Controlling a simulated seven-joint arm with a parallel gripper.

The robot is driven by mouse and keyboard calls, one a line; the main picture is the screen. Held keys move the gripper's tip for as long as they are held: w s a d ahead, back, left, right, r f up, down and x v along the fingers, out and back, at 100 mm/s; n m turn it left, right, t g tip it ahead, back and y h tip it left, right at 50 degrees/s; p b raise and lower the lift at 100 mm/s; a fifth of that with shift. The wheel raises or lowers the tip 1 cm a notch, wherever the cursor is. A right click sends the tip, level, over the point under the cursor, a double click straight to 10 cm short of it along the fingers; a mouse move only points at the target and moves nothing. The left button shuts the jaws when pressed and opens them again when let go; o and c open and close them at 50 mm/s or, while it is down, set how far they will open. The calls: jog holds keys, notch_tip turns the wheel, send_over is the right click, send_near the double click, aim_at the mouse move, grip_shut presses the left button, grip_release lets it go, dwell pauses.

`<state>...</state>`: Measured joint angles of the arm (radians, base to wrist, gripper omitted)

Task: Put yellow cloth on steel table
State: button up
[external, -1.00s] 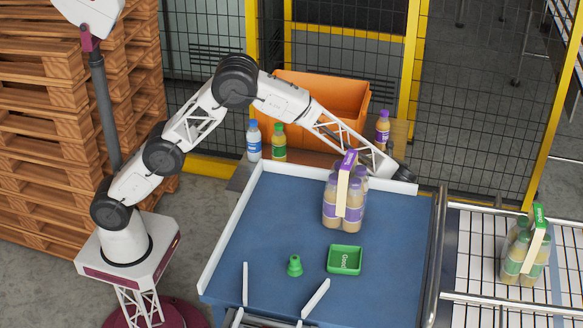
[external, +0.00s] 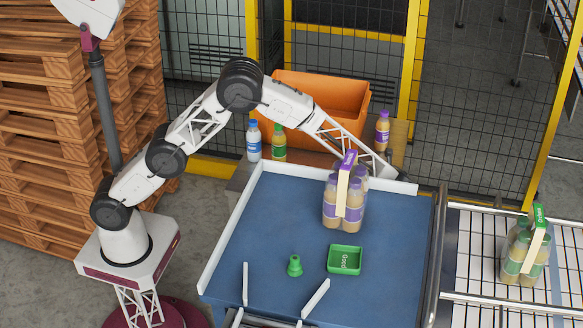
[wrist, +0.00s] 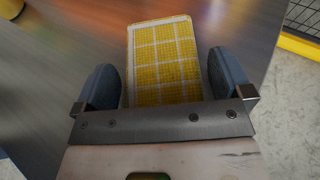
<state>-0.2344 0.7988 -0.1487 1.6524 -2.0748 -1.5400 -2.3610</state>
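The yellow cloth (wrist: 163,60), with a white grid pattern, lies between the two fingers of my gripper (wrist: 166,85) in the wrist view. The fingers are close along its two sides; I cannot tell whether they press on it. The steel table (wrist: 60,65) shows under and around the cloth as a brownish-grey, shiny top; I cannot tell whether the cloth touches it. In the external view, the steel table (external: 312,158) is behind the blue table, and my gripper and the cloth are hidden at its right end.
An orange crate (external: 325,95) stands on the table at the back. A blue-capped bottle (external: 254,142), a green-capped bottle (external: 279,144) and a purple-capped bottle (external: 382,130) stand near it. A bottle pack (external: 345,200) is on the blue table (external: 270,225), close to my forearm.

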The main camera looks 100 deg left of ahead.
jog(key=shift+r, duration=0.1)
jog(key=shift+w+d+r, duration=0.25)
jog(key=shift+w+d, duration=0.05)
jog(key=shift+d, duration=0.15)
jog(key=shift+v, duration=0.95)
notch_tip(320, 180, up, 5)
jog(key=shift+r, duration=1)
